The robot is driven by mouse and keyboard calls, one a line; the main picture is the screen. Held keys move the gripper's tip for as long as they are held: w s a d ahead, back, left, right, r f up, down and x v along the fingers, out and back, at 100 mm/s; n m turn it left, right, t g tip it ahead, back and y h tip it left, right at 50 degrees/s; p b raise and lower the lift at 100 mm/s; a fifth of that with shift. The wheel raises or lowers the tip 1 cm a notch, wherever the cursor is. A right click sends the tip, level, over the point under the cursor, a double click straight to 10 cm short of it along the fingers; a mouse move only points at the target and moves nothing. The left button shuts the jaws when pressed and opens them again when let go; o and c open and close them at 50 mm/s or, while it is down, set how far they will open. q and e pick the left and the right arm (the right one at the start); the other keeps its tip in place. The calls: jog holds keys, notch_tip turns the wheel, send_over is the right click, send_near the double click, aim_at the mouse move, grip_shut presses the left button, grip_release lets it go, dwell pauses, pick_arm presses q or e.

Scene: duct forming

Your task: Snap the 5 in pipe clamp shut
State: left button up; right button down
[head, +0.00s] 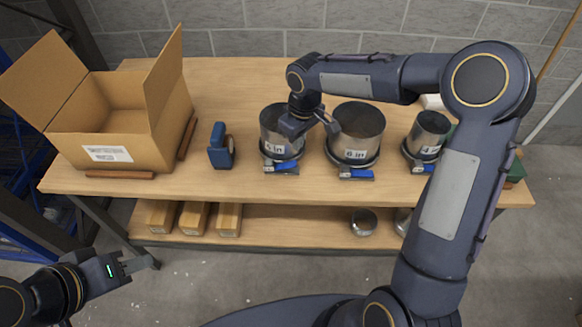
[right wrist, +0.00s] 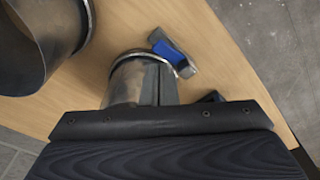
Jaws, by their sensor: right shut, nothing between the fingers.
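I cannot tell whether the lever is fully latched. My right gripper (head: 322,126) is shut and empty at the pipe's upper right, above the lever. My left gripper (head: 138,264) is open and empty, in front of the bench.
The 6 in pipe (head: 357,125) stands close to the right; the 4 in pipe (head: 430,130) is farther right. Both have blue-levered clamps. A blue tool (head: 221,147) and an open cardboard box (head: 110,135) are left.

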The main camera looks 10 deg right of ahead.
aim_at(293, 165)
jog(key=shift+w+a+f, duration=0.15)
jog(key=shift+a+f, duration=0.1)
jog(key=shift+f, duration=0.1)
jog(key=shift+w+a+f+b, duration=0.1)
jog(key=shift+w+f+b, duration=0.05)
jog(key=shift+f+b, duration=1.3)
jog(key=shift+w+a+f+b, duration=0.15)
jog(key=shift+f+b, duration=0.8)
jog(key=shift+f, duration=0.95)
